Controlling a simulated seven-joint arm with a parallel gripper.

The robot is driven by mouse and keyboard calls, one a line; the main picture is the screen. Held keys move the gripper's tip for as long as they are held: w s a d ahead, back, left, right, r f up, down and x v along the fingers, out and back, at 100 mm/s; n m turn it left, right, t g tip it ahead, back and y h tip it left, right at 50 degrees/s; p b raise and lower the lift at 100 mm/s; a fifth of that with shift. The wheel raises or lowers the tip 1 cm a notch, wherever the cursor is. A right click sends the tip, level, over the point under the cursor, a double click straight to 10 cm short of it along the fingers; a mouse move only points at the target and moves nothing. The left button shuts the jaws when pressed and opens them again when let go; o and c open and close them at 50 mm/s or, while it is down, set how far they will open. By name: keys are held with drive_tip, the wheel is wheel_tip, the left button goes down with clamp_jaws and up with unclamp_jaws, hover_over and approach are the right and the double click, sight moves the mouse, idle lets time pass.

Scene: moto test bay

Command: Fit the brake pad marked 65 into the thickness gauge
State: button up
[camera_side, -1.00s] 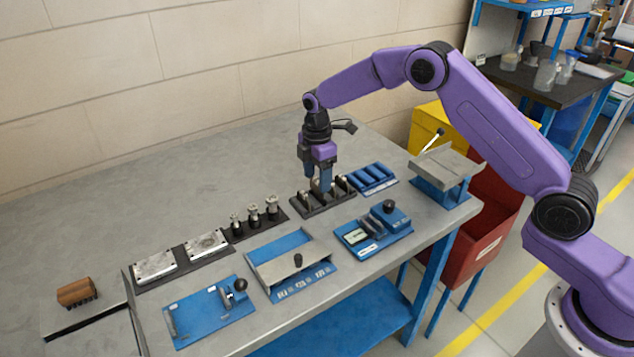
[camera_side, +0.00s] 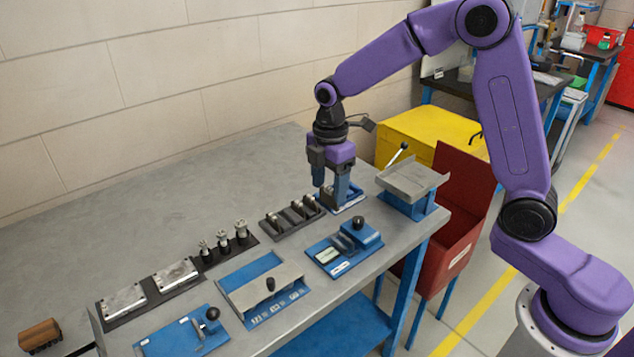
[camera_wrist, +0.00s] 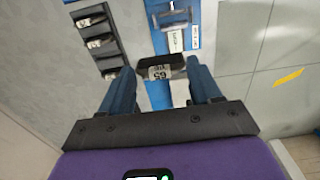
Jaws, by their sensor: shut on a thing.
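My gripper (camera_side: 332,196) is shut on a dark brake pad (camera_wrist: 160,67), whose white label reads 65 in the wrist view. The pad sits between the blue fingertips (camera_wrist: 160,82). In the side view my gripper is just right of the dark pad rack (camera_side: 291,217), over the blue grooved tray (camera_side: 353,198); the pad is hard to make out there. The thickness gauge, a blue plate with a raised block, black knob and pale display (camera_side: 329,256), stands in front of the rack. Part of a blue-and-metal fixture, apparently this gauge, shows ahead in the wrist view (camera_wrist: 172,20).
Other pads stand in the rack in the wrist view (camera_wrist: 95,35). A grey-topped blue stand (camera_side: 410,185) is to the right, with a red bin (camera_side: 455,225) beyond the table edge. Blue fixtures (camera_side: 265,285) line the front. The back of the table is clear.

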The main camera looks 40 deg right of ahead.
drive_tip(key=shift+s+d+f, duration=0.15)
drive_tip(key=shift+s+f, duration=0.05)
drive_tip(key=shift+s, duration=0.1)
drive_tip(key=shift+s+d+f, duration=0.3)
drive_tip(key=shift+s+f, duration=0.1)
drive_tip(key=shift+f, duration=1.25)
drive_tip(key=shift+s+d+f, duration=0.35)
drive_tip(key=shift+f, duration=1.3)
drive_tip(key=shift+s+d+f, duration=0.3)
drive_tip(key=shift+s+f, duration=0.1)
drive_tip(key=shift+f, duration=1.25)
drive_tip(key=shift+f, duration=0.65)
drive_tip(key=o, duration=1.2)
drive_tip(key=shift+c, duration=0.2)
drive_tip(key=shift+r, duration=0.1)
